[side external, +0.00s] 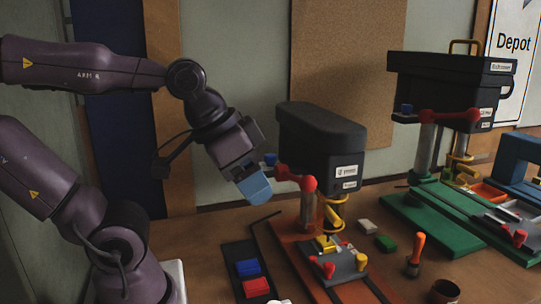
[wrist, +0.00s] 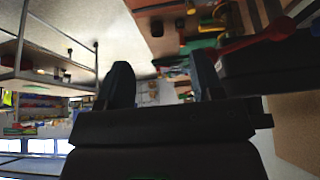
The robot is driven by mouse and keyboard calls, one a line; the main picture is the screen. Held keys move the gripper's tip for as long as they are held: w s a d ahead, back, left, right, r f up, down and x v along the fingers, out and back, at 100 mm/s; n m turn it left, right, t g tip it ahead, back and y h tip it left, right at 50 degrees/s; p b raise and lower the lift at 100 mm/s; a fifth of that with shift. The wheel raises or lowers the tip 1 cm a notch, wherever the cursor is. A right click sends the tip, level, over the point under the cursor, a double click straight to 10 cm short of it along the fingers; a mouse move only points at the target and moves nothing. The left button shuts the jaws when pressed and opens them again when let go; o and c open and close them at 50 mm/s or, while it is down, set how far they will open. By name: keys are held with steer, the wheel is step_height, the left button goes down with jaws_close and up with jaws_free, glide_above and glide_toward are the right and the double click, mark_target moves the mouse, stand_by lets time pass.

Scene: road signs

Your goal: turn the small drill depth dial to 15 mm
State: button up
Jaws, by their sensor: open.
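The small drill (side external: 320,135) stands mid-bench in the side view, with a black head on a grey column and a red lever arm (side external: 295,178). A small blue knob (side external: 270,159) shows at the left end of this arm; I cannot tell if it is the depth dial, and no scale is readable. My gripper (side external: 258,192) has light-blue fingertips, tilts down and sits just left of the red arm, apparently apart from it. In the wrist view my gripper (wrist: 160,78) is open and empty. A red part (wrist: 255,38) and a black body (wrist: 280,65) lie right of its fingers.
A larger black drill (side external: 450,85) on a green base (side external: 440,230) stands at the right. A dark tray (side external: 240,255) holds blue and red blocks. An orange-handled tool (side external: 416,250) and a cup (side external: 443,292) stand at the front right.

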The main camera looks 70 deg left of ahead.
steer(key=w+a+f+n+g, duration=0.1)
steer(key=a, duration=0.1)
steer(key=n+g, duration=0.4)
steer(key=n, duration=1.7)
glide_toward(270, 155)
steer(key=f, duration=0.9)
steer(key=shift+w+f, duration=0.25)
steer(key=shift+w, duration=0.05)
steer(key=c, duration=0.9)
